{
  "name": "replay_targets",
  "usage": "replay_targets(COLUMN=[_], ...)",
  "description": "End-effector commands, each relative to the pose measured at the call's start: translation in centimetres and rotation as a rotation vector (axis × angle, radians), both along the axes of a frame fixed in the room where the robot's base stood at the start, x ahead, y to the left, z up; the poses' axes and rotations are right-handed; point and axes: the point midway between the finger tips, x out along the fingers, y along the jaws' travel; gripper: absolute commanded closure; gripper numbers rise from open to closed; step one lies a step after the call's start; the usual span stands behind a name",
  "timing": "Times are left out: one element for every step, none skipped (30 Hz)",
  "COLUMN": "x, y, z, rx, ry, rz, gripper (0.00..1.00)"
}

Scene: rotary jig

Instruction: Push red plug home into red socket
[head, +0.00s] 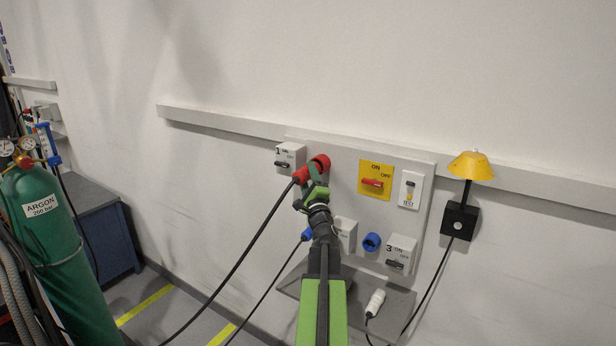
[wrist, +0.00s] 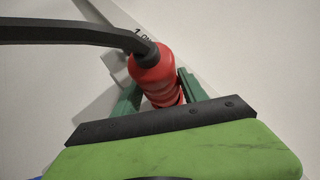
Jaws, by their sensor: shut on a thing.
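The red plug (head: 301,175) is at the upper left of the grey wall panel, with a thick black cable hanging from it down to the left. The red socket (head: 321,161) is right behind it on the panel. The plug lines up with the socket and seems to meet it, but how deep it sits cannot be told. My gripper (head: 313,184) is shut on the plug. In the wrist view the red plug (wrist: 153,72) sits between my green fingers, its cable running left. The socket cannot be made out there.
Switch box 1 (head: 289,158) is close left of the socket. A yellow ON/OFF switch (head: 375,181), a blue socket (head: 371,242) and switch box 3 (head: 400,253) are to the right. A white plug (head: 375,303) lies on the shelf below. A green argon cylinder (head: 60,245) stands far left.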

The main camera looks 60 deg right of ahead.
Motion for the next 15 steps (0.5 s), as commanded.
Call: replay_targets(x=[0.0,0.0,0.0,0.0,0.0,0.0,0.0,0.1,0.1,0.1,0.1,0.1,0.1,0.1,0.1], y=[0.0,-0.1,-0.1,-0.2,-0.3,-0.4,-0.4,-0.5,-0.6,-0.7,-0.8,-0.9,-0.9,-1.0,-1.1], z=[0.0,0.0,0.0,0.0,0.0,0.0,0.0,0.0,0.0,0.0,0.0,0.0,0.0,0.0,0.0], rx=[-0.001,-0.001,-0.001,-0.001,-0.001,-0.001,-0.001,-0.001,-0.001,-0.001,-0.001,-0.001,-0.001,-0.001,-0.001], ry=[0.000,0.000,0.000,0.000,0.000,0.000,0.000,0.000,0.000,0.000,0.000,0.000,0.000,0.000,0.000], rz=[0.001,0.001,0.001,0.001,0.001,0.001,0.001,0.001,0.001,0.001,0.001,0.001,0.001,0.001,0.001], gripper=[1.00,1.00,1.00,1.00,1.00,1.00,1.00,1.00,1.00,1.00,1.00,1.00,1.00,1.00,1.00])
